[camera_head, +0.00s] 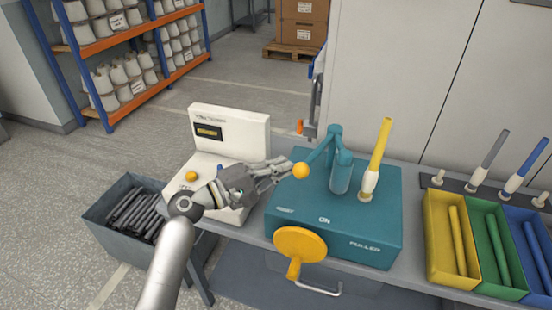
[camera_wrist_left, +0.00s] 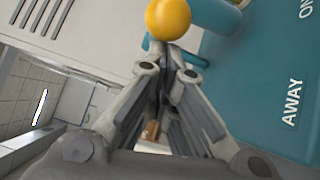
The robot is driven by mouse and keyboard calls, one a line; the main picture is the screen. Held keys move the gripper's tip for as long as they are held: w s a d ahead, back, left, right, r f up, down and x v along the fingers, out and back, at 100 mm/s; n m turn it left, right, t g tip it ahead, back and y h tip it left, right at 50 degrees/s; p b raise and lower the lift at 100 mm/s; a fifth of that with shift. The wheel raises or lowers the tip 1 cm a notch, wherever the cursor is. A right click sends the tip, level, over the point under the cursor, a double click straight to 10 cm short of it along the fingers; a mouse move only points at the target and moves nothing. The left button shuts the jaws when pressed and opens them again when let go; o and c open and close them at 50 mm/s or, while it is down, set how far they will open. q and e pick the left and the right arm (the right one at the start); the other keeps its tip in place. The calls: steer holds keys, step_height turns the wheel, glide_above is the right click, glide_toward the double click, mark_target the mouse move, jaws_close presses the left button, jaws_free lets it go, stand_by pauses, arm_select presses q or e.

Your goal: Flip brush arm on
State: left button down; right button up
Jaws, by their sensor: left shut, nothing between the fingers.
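The brush arm (camera_head: 335,135) is a teal bent lever on a post on top of the teal puller box (camera_head: 375,225). Its yellow ball knob (camera_head: 301,170) points left, toward the white tester. The box top bears the labels AWAY and ON; ON is right of AWAY in the head view. My left gripper (camera_head: 283,170) is shut and empty, with its fingertips just left of the knob. In the left wrist view the knob (camera_wrist_left: 168,18) lies just beyond the fingertips (camera_wrist_left: 170,72); I cannot tell whether they touch. My right gripper is not in view.
A yellow bobbin (camera_head: 376,160) stands on the box, right of the lever. A yellow hand wheel (camera_head: 300,244) is on its front. The white tester (camera_head: 232,130) stands behind my left gripper. Yellow (camera_head: 432,215), green and blue bins are at right. A grey bin (camera_head: 110,237) holds dark rods.

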arm_select(q)
steer(key=s+d+n+t+y+p, duration=0.1)
steer(key=s+d+t+p, duration=0.1)
steer(key=s+d+n+t+y+p, duration=0.1)
steer(key=p, duration=0.1)
steer(key=shift+s+d+r+n+y, duration=0.1)
steer(key=shift+d+r+n+y, duration=0.1)
steer(key=shift+r+n+y, duration=0.1)
steer(key=shift+t, duration=0.4)
steer(key=shift+s+d+f+p, duration=0.1)
steer(key=shift+s+d+p, duration=0.2)
steer(key=shift+d, duration=0.45)
steer(key=shift+s+d+f+p, duration=0.15)
steer(key=shift+s+d, duration=0.3)
steer(key=shift+d, duration=0.3)
steer(key=shift+s+d+f+p, duration=0.1)
steer(key=shift+s+d+p, duration=0.2)
steer(key=shift+d, duration=0.45)
steer(key=shift+s+d, duration=0.1)
